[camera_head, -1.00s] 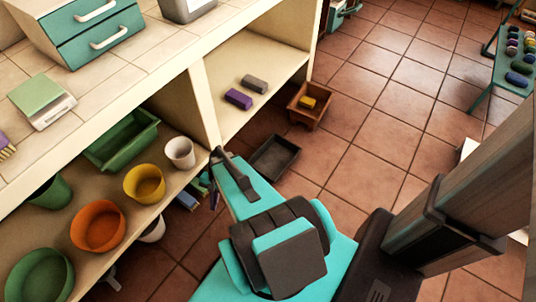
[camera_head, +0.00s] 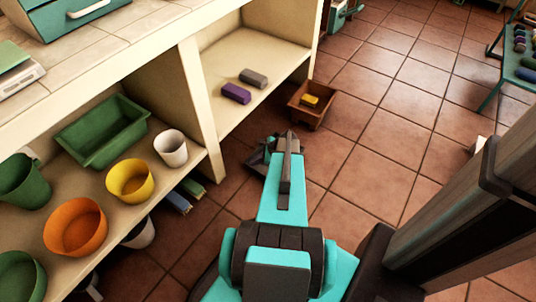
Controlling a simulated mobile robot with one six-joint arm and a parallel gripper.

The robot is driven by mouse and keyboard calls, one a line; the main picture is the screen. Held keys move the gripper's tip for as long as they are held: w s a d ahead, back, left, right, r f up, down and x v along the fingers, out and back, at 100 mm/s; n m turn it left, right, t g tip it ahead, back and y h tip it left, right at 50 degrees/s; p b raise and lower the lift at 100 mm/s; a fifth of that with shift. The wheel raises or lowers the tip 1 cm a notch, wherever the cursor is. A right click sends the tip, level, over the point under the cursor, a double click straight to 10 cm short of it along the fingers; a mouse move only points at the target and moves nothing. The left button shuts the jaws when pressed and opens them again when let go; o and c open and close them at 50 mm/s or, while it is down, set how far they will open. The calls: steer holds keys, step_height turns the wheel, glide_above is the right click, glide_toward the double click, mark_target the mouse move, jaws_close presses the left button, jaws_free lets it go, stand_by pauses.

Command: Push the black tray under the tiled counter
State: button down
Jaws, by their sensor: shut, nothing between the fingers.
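The black tray (camera_head: 258,160) is on the floor by the end of the shelf unit, mostly hidden behind my arm. Only a dark part shows left of the arm's end, and I cannot tell whether my gripper touches it. My gripper (camera_head: 289,140) is shut and empty, at the far end of my turquoise arm, over or beside the tray. The tiled counter (camera_head: 125,52) runs along the left, with open shelves beneath it.
A brown wooden box (camera_head: 312,103) with a yellow block stands on the floor beyond the tray. A purple block (camera_head: 236,93) and a grey block (camera_head: 253,78) lie on the shelf. Pots and a green trough (camera_head: 102,130) fill the left shelf.

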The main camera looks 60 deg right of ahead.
steer(key=s+d+f+m+t+h+b, duration=0.1)
steer(key=s+d+m+b, duration=0.1)
steer(key=d, duration=0.5)
steer(key=s+d+f+m+t+h+b, duration=0.1)
steer(key=s+d+m+h+b, duration=0.1)
steer(key=s+d+m, duration=0.2)
steer(key=s+d, duration=0.2)
steer(key=d, duration=0.2)
steer(key=shift+f+m, duration=0.15)
steer(key=shift+m, duration=0.15)
steer(key=shift+f+b, duration=0.1)
steer(key=shift+b, duration=0.2)
steer(key=b+x, duration=0.4)
steer(key=x, duration=0.6)
steer(key=shift+s, duration=0.1)
steer(key=w+b, duration=0.1)
steer(key=w, duration=0.1)
steer(key=shift+w+b, duration=0.3)
steer(key=shift+w, duration=0.1)
steer(key=shift+w+d, duration=0.1)
steer(key=shift+w, duration=0.55)
steer(key=shift+w, duration=0.1)
